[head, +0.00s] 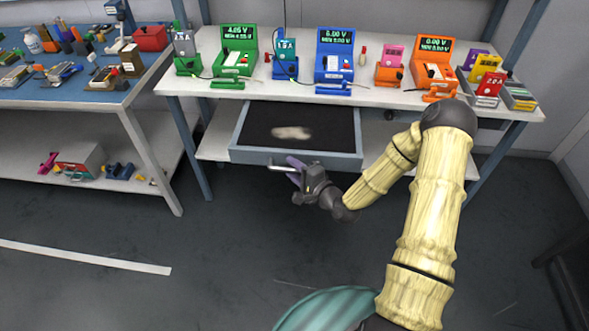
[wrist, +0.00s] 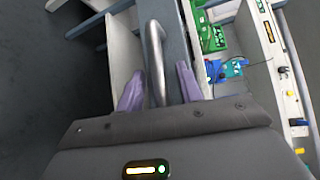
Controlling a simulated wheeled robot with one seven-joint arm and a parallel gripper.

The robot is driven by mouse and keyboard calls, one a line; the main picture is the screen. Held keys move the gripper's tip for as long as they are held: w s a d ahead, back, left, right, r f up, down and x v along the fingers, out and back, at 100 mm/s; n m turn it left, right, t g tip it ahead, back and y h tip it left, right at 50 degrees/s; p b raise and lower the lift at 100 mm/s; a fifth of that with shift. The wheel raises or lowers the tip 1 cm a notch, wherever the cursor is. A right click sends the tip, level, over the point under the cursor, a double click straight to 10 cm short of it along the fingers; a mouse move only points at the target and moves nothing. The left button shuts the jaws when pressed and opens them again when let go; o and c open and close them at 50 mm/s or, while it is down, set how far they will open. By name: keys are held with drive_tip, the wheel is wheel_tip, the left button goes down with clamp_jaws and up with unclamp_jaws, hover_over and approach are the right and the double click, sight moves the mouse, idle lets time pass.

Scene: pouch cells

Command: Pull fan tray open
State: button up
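The fan tray (head: 256,157) is a grey-blue drawer with a dark inside, under the white bench. It sticks out from the bench front, and a pale blotchy patch (head: 291,132) lies inside it. A metal bar handle (head: 283,168) is on its front; it also shows in the wrist view (wrist: 155,55). My gripper (head: 296,170) is at the handle's right part. In the wrist view its two purple fingers (wrist: 160,90) stand on either side of the bar, with a narrow gap visible at each side. The gripper looks open around the bar.
The white bench (head: 290,92) above the tray carries coloured testers and chargers. A blue-topped bench (head: 60,95) with tools stands at the left, with a lower shelf (head: 125,150). The dark floor (head: 150,230) in front of the tray is clear.

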drive_tip(key=p+v, duration=0.5)
drive_tip(key=v, duration=1.2)
drive_tip(key=shift+s+d, duration=0.15)
drive_tip(key=shift+s, duration=0.05)
